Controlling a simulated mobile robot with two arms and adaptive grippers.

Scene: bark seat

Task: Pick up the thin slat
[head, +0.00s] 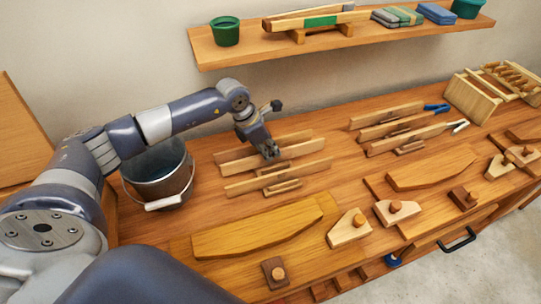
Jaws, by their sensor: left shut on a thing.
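Several thin wooden slats stand on edge in a group on the workbench, held by small wooden blocks. My left gripper (270,152) points down at this group and is shut on a thin slat (303,149), apparently the middle one. The slat still sits low among the others, and I cannot tell whether it is clear of its holder. The fingers hide the gripped part. A front slat (245,187) and a back slat (232,154) lie close on either side. My right gripper is not in view.
A metal bucket (158,176) stands left of the slats. A second slat group (385,130) is to the right. Curved boards (258,230) and clamp-like blocks (349,229) lie along the front. A shelf (345,42) with a green pot (225,31) hangs above the back.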

